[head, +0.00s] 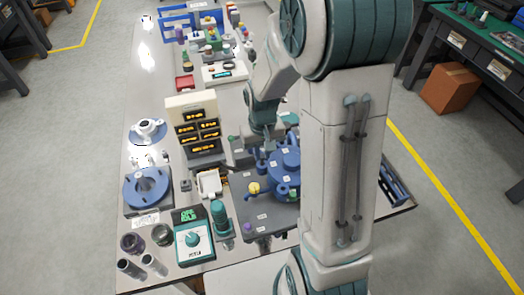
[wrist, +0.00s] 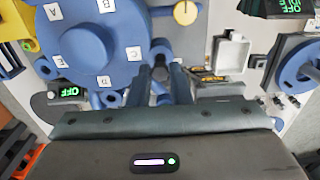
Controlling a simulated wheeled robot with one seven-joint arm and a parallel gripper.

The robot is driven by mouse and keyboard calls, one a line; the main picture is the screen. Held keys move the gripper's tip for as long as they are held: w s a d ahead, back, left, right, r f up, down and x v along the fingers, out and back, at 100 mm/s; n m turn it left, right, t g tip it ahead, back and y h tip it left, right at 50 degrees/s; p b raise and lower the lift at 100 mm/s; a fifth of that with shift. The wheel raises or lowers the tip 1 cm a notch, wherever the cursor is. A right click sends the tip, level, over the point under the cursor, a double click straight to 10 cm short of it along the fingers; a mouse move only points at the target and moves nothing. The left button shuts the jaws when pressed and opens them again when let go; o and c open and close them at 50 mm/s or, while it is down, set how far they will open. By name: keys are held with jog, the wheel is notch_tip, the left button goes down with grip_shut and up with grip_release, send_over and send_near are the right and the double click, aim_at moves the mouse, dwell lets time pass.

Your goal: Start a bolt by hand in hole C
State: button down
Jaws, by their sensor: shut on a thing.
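The blue round test body (head: 287,160) stands on a dark plate right of centre in the head view, partly behind my arm. In the wrist view its blue disc (wrist: 85,40) fills the upper left, with letter labels around its rim. Label C (wrist: 133,53) is on the side nearest my fingers. My gripper (wrist: 163,75) is just right of that label, fingers close together. It is shut on a small bolt, mostly hidden between the fingers. I cannot see hole C clearly or tell whether the bolt touches it. In the head view, my gripper (head: 262,143) is beside the body.
A yellow knob (wrist: 185,12) sits beside the disc. A white open tray (head: 210,184) stands left of the plate. A teal display box (head: 193,238), a teal bottle-like tool (head: 220,216) and a blue flange (head: 147,188) crowd the table's front left.

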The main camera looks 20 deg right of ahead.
jog(key=shift+f+b, duration=0.95)
jog(key=shift+f, duration=0.1)
dwell(1.0)
jog(key=m, duration=0.4)
jog(key=shift+b, duration=0.35)
jog(key=shift+m, duration=0.5)
jog(key=m, duration=0.3)
